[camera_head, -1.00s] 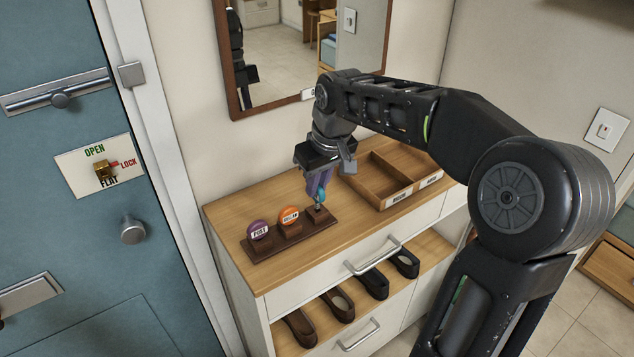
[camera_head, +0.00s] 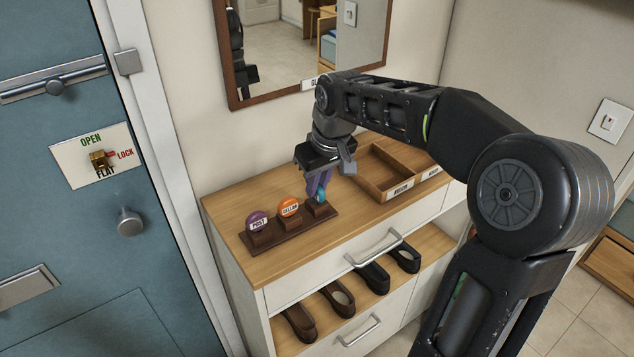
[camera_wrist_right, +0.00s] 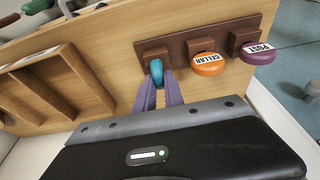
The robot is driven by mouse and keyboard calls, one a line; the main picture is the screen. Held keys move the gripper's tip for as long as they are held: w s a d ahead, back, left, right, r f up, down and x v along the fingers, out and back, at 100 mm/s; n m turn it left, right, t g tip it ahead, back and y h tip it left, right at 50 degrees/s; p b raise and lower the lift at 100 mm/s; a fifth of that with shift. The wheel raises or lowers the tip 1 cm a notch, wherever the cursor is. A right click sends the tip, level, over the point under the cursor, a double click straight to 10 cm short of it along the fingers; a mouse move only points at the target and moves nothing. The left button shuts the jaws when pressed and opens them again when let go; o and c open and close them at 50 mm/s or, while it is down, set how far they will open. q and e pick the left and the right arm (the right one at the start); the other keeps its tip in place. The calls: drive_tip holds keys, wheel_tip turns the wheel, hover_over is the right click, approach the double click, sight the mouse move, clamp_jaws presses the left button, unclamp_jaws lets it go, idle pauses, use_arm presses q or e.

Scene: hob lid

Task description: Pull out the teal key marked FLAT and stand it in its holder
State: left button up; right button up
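The teal key (camera_head: 321,194) stands at the right-hand block of the dark wooden key holder (camera_head: 272,241), its round head turned edge-on. The wrist view shows the teal head (camera_wrist_right: 157,72) low against its block. My right gripper (camera_head: 318,186) reaches down from above, its purple fingers (camera_wrist_right: 159,90) on either side of the teal head and seemingly touching it. The key's label is not readable. The door's lock plate (camera_head: 72,172) reads OPEN, LOCK and FLAT around a brass lock (camera_head: 99,160) with no teal key in it. My left gripper is out of view.
An orange CELLAR key (camera_head: 289,207) and a purple POST key (camera_head: 257,222) stand in the same holder. A divided wooden tray (camera_head: 378,188) lies right of the gripper on the cabinet top (camera_head: 330,245). A mirror (camera_head: 300,50) hangs behind. Shoes fill the shelf below.

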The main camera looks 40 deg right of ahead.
sight(323, 196)
drive_tip(key=o, duration=0.5)
drive_tip(key=v, duration=0.8)
drive_tip(key=shift+b, duration=0.3)
drive_tip(key=shift+f, duration=0.1)
idle(0.5)
